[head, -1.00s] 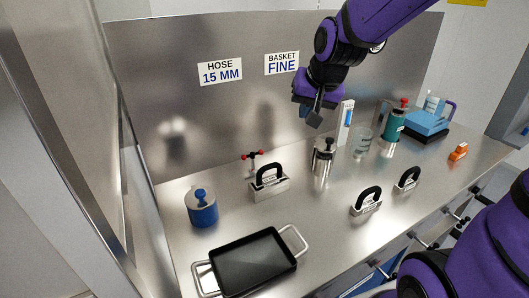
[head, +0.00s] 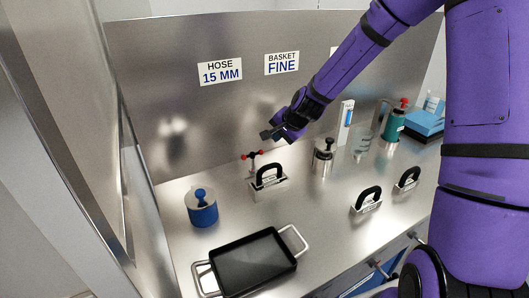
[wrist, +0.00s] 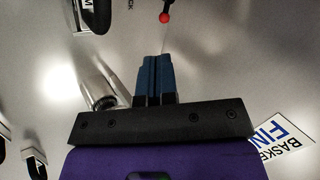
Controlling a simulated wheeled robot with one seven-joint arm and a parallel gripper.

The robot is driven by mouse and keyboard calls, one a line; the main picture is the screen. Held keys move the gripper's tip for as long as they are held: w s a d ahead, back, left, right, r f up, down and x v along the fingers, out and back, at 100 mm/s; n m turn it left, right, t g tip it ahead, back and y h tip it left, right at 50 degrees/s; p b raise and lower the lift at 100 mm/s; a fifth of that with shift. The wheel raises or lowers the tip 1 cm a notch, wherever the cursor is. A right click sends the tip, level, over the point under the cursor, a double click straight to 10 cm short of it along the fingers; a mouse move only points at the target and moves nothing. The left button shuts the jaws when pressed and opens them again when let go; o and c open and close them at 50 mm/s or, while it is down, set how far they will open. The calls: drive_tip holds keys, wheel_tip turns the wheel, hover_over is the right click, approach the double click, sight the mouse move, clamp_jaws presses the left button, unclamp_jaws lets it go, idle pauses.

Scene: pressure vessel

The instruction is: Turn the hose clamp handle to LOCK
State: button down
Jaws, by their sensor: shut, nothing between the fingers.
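The hose clamp handle (head: 252,155) is a thin bar with red ball ends on a short post near the back panel. In the wrist view one red ball (wrist: 165,18) shows at the top edge, and part of a printed word shows left of it. My gripper (head: 268,134) is above the handle and slightly to its right, apart from it. Its blue fingers (wrist: 153,78) are together and empty, pointing toward the red ball.
A black-handled block (head: 268,182) stands just in front of the clamp, with a steel canister (head: 322,160) to its right. A blue pot (head: 202,210) and a black tray (head: 250,264) are at front left. Signs (head: 220,72) hang on the back panel.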

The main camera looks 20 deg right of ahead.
sight(261, 153)
drive_tip(key=w+f+m, duration=0.1)
drive_tip(key=w+f, duration=0.2)
drive_tip(key=f, duration=0.1)
drive_tip(key=w+a+f, duration=0.1)
drive_tip(key=w+f, duration=0.2)
drive_tip(key=w+f+m, duration=0.1)
drive_tip(key=w+f, duration=0.2)
drive_tip(key=f, duration=0.1)
drive_tip(key=shift+w+a+f+m+t, duration=0.1)
drive_tip(key=shift+a+f+m+t, duration=0.2)
drive_tip(key=shift+a+f, duration=0.05)
